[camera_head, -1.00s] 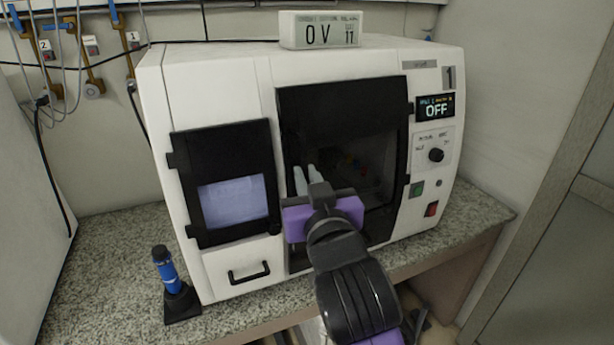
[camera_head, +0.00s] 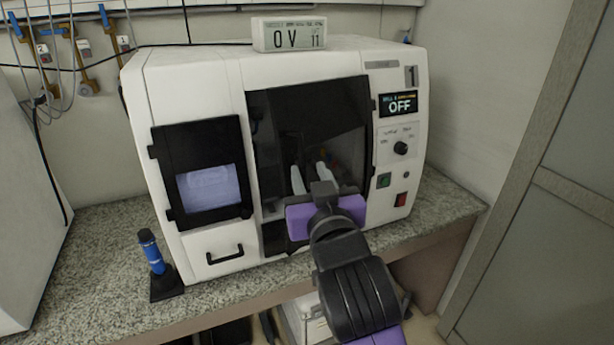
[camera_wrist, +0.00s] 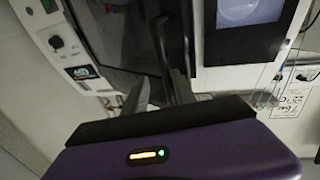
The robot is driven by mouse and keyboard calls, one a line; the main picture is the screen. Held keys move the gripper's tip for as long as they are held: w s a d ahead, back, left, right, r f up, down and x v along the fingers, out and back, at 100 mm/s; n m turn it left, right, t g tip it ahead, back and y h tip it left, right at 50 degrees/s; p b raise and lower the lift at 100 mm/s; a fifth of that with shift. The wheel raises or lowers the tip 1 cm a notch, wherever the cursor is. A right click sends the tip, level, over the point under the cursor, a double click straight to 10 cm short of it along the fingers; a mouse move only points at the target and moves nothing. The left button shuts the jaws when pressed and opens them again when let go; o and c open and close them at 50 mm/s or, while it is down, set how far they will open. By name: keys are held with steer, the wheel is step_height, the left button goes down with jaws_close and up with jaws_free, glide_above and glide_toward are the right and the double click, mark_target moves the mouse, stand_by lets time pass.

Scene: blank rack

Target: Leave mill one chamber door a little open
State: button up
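Mill one is the white machine (camera_head: 205,88) marked 1 on the bench. Its chamber door (camera_head: 310,120) is a dark pane in a black frame at the middle of the front. The door also shows in the wrist view (camera_wrist: 110,35), with a dark upright bar (camera_wrist: 163,42) near its edge. I cannot tell whether the door is fully shut or slightly ajar. My gripper (camera_head: 311,178) is in front of the lower part of the door, its two fingers apart with nothing seen between them. The wrist view shows the fingertips (camera_wrist: 160,90) close to the bar; contact is unclear. My wrist hides the door's lower edge.
Left of the door is a black-framed screen (camera_head: 209,187) above a drawer with a black handle (camera_head: 225,254). The control panel with an OFF display (camera_head: 399,104) is at right. A blue-handled tool (camera_head: 151,250) stands at the bench's front left. A wall is close at right.

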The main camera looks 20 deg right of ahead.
steer(key=shift+a, duration=0.15)
steer(key=shift+s+a, duration=0.1)
steer(key=shift+s, duration=0.1)
steer(key=s+a+b, duration=0.1)
steer(key=s, duration=0.6)
steer(key=shift+s+a, duration=0.1)
